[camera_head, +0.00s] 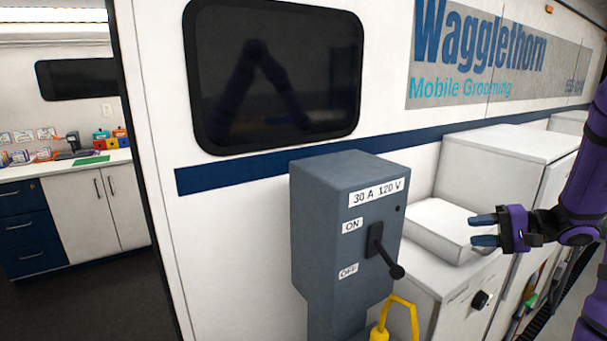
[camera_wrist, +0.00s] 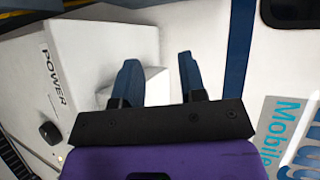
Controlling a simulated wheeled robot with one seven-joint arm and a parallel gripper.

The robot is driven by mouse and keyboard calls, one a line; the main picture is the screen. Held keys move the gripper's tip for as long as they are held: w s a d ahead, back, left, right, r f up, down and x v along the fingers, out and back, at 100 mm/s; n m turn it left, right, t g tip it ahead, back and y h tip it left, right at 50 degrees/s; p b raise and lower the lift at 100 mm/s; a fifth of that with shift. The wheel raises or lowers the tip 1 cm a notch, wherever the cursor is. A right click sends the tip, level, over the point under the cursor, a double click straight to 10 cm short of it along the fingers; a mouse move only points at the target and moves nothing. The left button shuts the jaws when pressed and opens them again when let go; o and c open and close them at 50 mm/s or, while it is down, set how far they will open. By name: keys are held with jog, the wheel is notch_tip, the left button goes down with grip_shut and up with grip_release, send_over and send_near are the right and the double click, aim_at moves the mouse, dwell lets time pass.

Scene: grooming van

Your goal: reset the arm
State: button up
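My gripper (camera_head: 484,230) is at the right of the head view, on my purple arm. Its two blue-grey fingers are apart with nothing between them. In the wrist view my gripper (camera_wrist: 158,82) also shows open and empty, with a white box behind it. In the head view the gripper is in front of or beside a low white box (camera_head: 437,230) on a white cabinet; I cannot tell the gap.
A grey power box (camera_head: 332,215) marked 30 A 120 V stands at centre, its black lever (camera_head: 383,250) pointing down toward OFF. A yellow thing (camera_head: 402,315) is below it. The van wall (camera_head: 240,210) is behind. A doorway at left shows a counter (camera_head: 95,160).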

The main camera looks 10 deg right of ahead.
jog(key=s+a+r+n+g, duration=0.3)
jog(key=a+r+g, duration=0.15)
jog(key=a, duration=0.45)
jog(key=s+a+r+n+h, duration=0.2)
jog(key=s+a+r+h, duration=0.3)
jog(key=s, duration=0.3)
jog(key=s+a+r+n+t+h, duration=0.1)
jog(key=s+a+r+n+h, duration=0.2)
jog(key=s+a+r+h, duration=0.2)
jog(key=shift+s+a+r+h, duration=0.15)
jog(key=shift+s+r+h, duration=0.6)
jog(key=shift+s, duration=1.1)
jog(key=shift+f+t, duration=0.2)
jog(key=shift+t, duration=0.05)
